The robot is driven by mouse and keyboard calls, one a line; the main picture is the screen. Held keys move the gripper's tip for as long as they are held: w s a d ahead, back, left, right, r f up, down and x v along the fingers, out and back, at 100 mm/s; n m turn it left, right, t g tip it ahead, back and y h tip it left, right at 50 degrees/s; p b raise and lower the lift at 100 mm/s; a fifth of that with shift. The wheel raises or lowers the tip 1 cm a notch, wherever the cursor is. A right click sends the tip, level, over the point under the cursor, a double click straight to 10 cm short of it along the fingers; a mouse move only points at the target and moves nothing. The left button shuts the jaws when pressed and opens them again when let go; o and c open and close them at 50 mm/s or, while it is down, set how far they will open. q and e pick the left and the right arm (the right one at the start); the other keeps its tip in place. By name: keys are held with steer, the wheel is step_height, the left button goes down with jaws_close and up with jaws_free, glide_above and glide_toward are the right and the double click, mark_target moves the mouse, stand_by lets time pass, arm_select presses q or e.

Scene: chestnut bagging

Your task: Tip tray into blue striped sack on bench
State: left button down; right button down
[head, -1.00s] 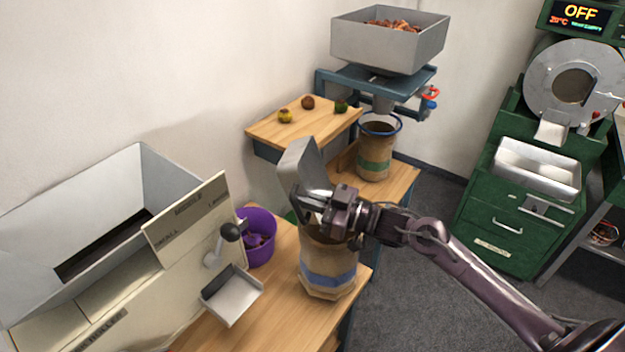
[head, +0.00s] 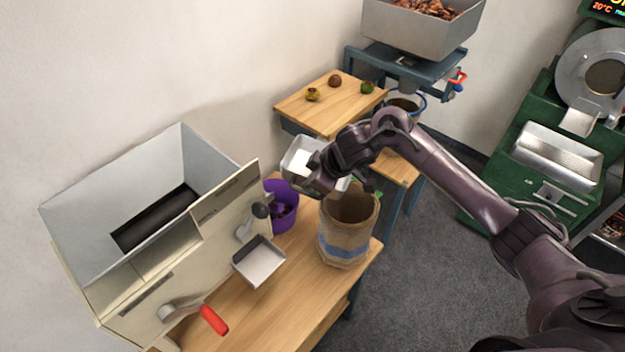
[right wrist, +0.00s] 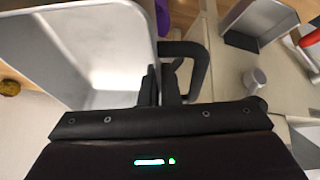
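The metal tray (head: 298,153) is held up behind and left of the blue striped sack, roughly level, partly hidden by my right gripper. My right gripper (head: 318,180) is shut on the tray's handle. In the right wrist view the tray (right wrist: 100,45) is at the left, its visible inside bare, and the dark handle sits between the fingers (right wrist: 168,88). The blue striped sack (head: 345,248) stands upright and open on the wooden bench (head: 285,300); its depths are too dark to tell the contents. My left gripper is not in view.
A cream machine (head: 180,270) with a hopper, red-handled crank and small chute (head: 258,262) stands left of the sack. A purple bucket (head: 283,215) is behind it.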

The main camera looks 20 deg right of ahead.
steer(key=shift+a+r+g+h, duration=0.1)
steer(key=shift+r+g+h, duration=0.1)
steer(key=shift+g+h, duration=0.55)
steer(key=s+a+r, duration=0.1)
steer(key=s+r, duration=0.4)
steer(key=r, duration=0.2)
steer(key=shift+s+a, duration=0.3)
steer(key=shift+s, duration=0.1)
steer(key=shift+f, duration=0.1)
